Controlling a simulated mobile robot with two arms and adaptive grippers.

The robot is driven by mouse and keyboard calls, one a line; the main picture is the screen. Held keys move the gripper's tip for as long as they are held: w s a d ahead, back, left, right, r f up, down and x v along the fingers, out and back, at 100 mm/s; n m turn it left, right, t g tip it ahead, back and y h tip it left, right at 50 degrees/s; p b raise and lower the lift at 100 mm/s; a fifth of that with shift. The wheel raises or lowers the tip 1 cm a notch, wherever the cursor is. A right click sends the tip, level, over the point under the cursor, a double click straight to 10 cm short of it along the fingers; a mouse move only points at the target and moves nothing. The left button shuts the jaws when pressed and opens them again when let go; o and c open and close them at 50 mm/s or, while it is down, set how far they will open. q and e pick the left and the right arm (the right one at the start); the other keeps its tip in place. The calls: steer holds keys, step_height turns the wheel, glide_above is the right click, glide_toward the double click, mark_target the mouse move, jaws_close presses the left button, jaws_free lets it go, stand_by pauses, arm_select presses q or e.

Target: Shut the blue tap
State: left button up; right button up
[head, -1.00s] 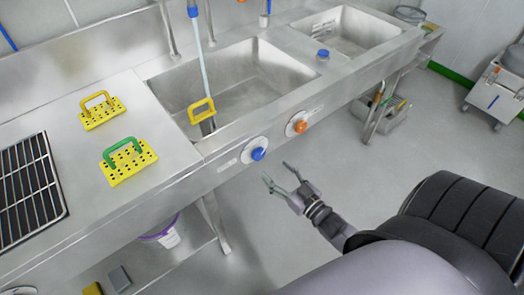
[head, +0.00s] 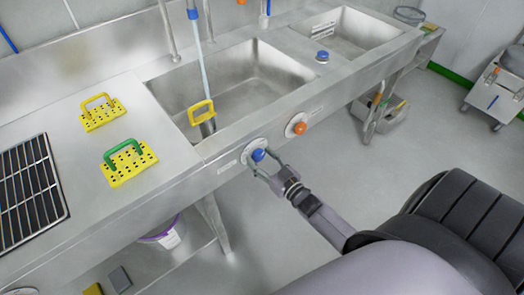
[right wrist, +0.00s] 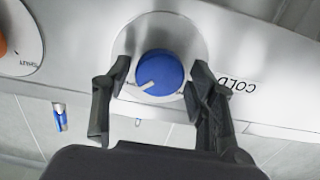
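The blue tap (head: 258,155) is a round knob on a pale disc on the sink's front panel, and it also shows in the right wrist view (right wrist: 159,72). A white pointer line marks its face, and the label COLD is beside it. My right gripper (head: 262,166) is at the knob. In the right wrist view its two fingers (right wrist: 158,78) stand open on either side of the knob, with gaps visible between fingers and knob. My left gripper is not in view.
An orange knob (head: 299,127) sits on the same panel, to the right in the head view. Yellow perforated plates with orange and green handles (head: 128,165) lie on the counter. Floor in front is clear.

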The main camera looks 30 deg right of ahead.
steer(key=c, duration=0.9)
steer(key=shift+o, duration=0.2)
steer(key=shift+n, duration=0.4)
steer(key=n, duration=0.2)
steer(key=shift+n, duration=0.4)
steer(key=n, duration=0.3)
steer(key=shift+n+b, duration=0.4)
steer(key=n+b, duration=0.1)
steer(key=n, duration=0.4)
steer(key=shift+f, duration=0.1)
steer(key=n+b, duration=0.2)
steer(key=n, duration=0.3)
steer(key=shift+n, duration=0.5)
